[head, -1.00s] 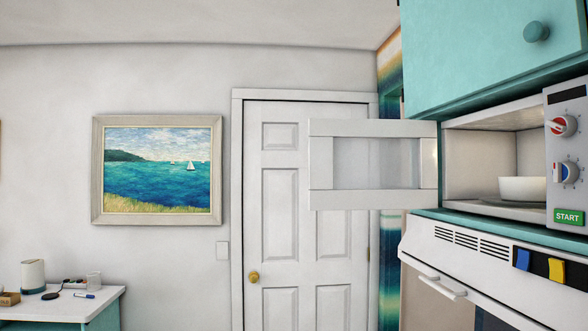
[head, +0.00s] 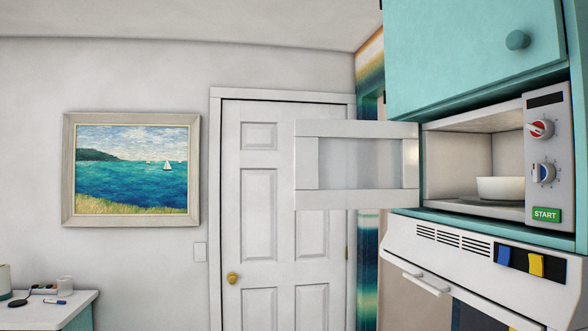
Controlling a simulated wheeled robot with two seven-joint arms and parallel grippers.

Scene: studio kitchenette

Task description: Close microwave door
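The microwave (head: 548,190) stands on a teal shelf at the right, with two dials and a green START label on its front panel. Its white-framed door (head: 356,198) is wide open and sticks out to the left, in front of the room door. A white bowl (head: 499,189) sits on the turntable inside the open cavity. Neither of my grippers is in view.
A teal cabinet (head: 470,50) with a round knob hangs above the microwave. A white oven front (head: 470,268) with a handle is below it. A small white table (head: 60,312) with small items is at lower left. The space left of the microwave door looks free.

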